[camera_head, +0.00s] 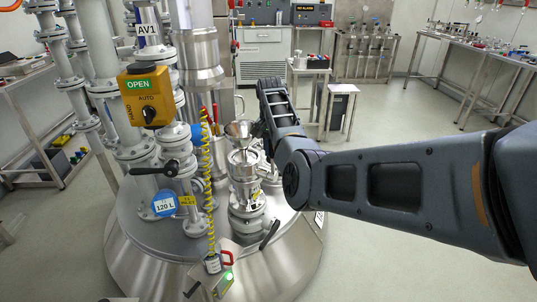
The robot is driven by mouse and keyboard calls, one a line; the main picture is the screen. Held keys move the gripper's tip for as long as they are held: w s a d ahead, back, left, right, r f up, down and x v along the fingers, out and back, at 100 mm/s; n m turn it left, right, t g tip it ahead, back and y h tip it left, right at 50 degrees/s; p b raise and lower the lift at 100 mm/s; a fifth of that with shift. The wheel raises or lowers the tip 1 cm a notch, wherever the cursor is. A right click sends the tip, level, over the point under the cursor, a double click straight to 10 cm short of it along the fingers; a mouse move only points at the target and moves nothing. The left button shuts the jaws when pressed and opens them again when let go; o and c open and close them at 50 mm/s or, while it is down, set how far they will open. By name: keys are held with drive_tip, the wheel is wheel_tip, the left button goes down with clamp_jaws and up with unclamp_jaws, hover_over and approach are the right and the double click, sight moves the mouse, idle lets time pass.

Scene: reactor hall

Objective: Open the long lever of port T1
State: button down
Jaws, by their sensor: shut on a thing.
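A steel port with a funnel (239,130) on top stands on the domed vessel lid (150,255), left of my arm. I cannot read a T1 label on it. A black lever handle (270,233) slants up to the right at the foot of this port. Another black lever (153,170) sits level on the pipe to the left. My arm comes in from the right and bends upward beside the funnel. Its dark end section covers the area right of the funnel. My gripper's fingers do not show, and whatever they hold is hidden behind my arm.
A yellow valve box (148,95) marked OPEN stands on the left pipes. A small table (309,68) stands behind. The floor at right is clear.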

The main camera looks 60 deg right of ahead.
drive_tip(key=shift+d+y, duration=0.4)
drive_tip(key=shift+d, duration=0.2)
drive_tip(key=c, duration=1)
unclamp_jaws()
wheel_tip(320, 180, up, 8)
drive_tip(key=shift+b, duration=0.4)
drive_tip(key=shift+d+f, duration=0.1)
